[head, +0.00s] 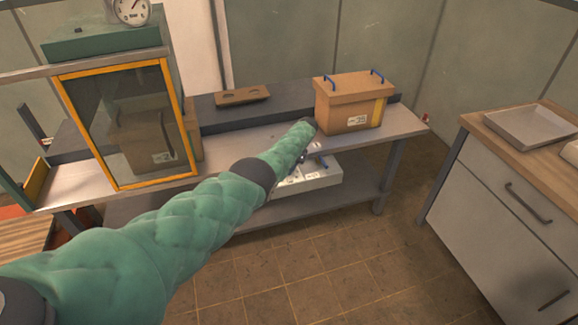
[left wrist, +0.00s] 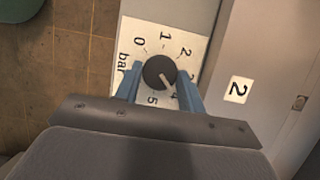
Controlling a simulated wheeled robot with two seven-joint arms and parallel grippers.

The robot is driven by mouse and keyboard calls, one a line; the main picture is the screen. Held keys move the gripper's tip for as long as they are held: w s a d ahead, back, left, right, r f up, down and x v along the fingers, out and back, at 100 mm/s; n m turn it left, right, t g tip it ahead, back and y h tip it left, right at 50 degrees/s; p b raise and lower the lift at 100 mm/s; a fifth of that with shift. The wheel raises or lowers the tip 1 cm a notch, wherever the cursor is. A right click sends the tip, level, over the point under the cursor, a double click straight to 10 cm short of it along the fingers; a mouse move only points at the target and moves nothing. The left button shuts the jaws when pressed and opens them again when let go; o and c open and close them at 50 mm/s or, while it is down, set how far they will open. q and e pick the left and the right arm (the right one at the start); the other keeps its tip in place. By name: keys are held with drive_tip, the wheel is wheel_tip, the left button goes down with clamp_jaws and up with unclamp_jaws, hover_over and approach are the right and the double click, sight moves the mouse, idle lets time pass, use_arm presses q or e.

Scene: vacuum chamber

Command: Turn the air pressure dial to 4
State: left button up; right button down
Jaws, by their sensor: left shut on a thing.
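The air pressure dial is a round black knob (left wrist: 158,72) on a white scale plate (left wrist: 137,28) marked 0, 1, 2, 4, 5 and "bar" in the left wrist view. The 3 is hidden behind a finger. In the head view my green left arm reaches to the white control box (head: 312,178) under the bench top and hides the dial. My right gripper is out of view.
A cardboard box (head: 352,105) with blue handles stands on the bench (head: 245,145) above the control box. A yellow-framed glass case (head: 128,125) stands at the left. A cabinet (head: 500,195) with a tray (head: 530,127) is at the right. The tiled floor between is clear.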

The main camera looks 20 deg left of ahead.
use_arm(q)
drive_tip(key=o, duration=0.9)
drive_tip(key=shift+o, duration=0.2)
